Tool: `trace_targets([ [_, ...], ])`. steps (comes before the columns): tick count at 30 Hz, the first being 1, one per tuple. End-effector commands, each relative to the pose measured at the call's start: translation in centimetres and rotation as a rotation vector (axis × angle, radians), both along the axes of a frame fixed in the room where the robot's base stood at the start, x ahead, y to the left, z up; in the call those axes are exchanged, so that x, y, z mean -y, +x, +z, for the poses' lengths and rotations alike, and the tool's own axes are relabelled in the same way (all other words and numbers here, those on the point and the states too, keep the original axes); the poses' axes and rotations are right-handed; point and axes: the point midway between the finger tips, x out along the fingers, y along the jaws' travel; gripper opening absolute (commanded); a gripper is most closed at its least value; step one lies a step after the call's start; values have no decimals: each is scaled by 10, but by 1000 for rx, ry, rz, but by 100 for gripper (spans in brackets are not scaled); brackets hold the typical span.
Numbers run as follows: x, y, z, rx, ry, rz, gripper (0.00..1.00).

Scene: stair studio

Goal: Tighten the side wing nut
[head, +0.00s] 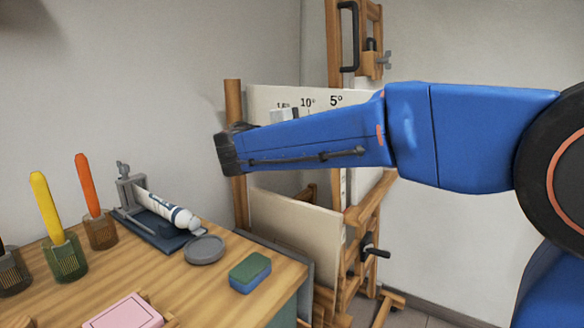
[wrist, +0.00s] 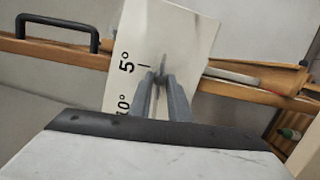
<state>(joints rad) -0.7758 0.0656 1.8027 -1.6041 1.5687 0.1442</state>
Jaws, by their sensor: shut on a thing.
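In the wrist view the two grey fingers of my gripper (wrist: 161,82) come together on a small, thin grey piece, which I take to be the side wing nut (wrist: 162,66). It stands in front of a white angle scale (wrist: 186,35), close to the 5° mark. The fingers hide most of it, so the angle of its wings cannot be told. In the head view the scale (head: 354,100) shows on the wooden easel (head: 234,98), with 10° and 5° readable. My blue arm crosses in front and hides the fingertips and the nut there.
At left, a wooden table (head: 195,290) carries a paint tube (head: 165,207), a sponge (head: 250,272), a grey disc (head: 204,249) and brush jars.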

Motion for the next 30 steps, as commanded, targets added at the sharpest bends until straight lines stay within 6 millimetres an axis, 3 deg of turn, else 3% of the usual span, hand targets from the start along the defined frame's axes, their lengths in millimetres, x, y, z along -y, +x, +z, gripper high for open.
trace_targets([
  [1,0,0,0,23,35,0,3],
  [2,0,0,0,22,36,0,22],
  [3,0,0,0,20,33,0,25],
  [14,-2,-4,0,19,29,1,25],
  [30,-27,-40,0,20,28,2,25],
])
